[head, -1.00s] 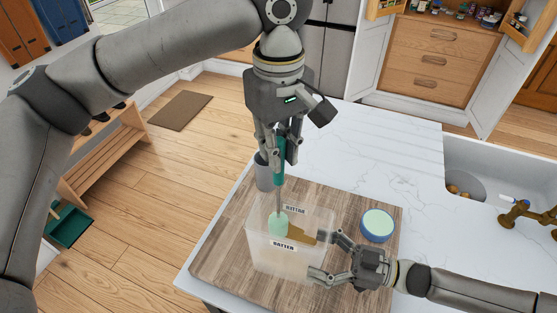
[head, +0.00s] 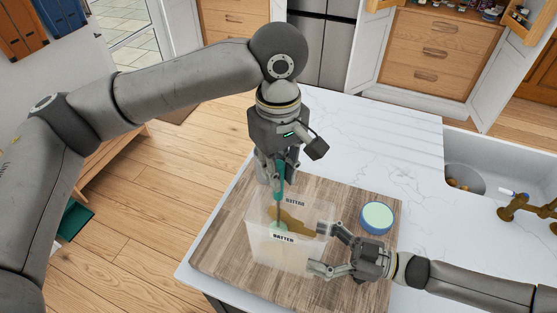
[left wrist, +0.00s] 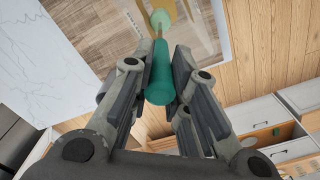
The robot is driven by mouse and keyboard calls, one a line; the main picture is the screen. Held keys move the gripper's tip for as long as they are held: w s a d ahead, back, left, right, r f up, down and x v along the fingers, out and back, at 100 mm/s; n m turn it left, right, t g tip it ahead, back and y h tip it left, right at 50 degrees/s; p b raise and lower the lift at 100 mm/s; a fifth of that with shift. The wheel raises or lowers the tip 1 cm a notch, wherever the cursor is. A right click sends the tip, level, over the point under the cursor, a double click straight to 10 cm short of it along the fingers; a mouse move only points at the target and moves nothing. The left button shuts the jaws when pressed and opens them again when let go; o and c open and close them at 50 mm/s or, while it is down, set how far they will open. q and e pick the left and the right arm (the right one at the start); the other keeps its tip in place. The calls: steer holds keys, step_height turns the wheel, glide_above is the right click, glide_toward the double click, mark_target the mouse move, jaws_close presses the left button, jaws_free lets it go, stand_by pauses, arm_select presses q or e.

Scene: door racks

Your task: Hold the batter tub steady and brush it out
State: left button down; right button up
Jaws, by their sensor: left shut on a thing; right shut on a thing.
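The batter tub (head: 262,252) is a translucent box with BATTER labels, upright on the wooden board. A brown smear (head: 292,222) shows inside it. My left gripper (head: 279,178) is above the tub, shut on the green handle of a brush (head: 281,186). The brush points down, its pale head inside the tub and blurred by the wall. The left wrist view shows the handle (left wrist: 160,78) between the fingers, the pale head (left wrist: 160,19) beyond it. My right gripper (head: 320,249) is shut on the tub's right side.
A round blue-rimmed container with a pale green top (head: 377,217) stands on the board (head: 225,240), right of the tub. The white counter (head: 400,160) is clear around the board. A sink (head: 478,178) with a brass tap (head: 522,208) lies at right.

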stand_by(0.3)
arm_select(q)
steer(key=shift+s+d, duration=1.2)
steer(key=shift+s, duration=0.15)
steer(key=d, duration=0.3)
steer(key=shift+s, duration=0.3)
steer(key=shift+s, duration=0.2)
steer(key=shift+s+a, duration=0.25)
steer(key=shift+s, duration=0.45)
steer(key=shift+s, duration=0.15)
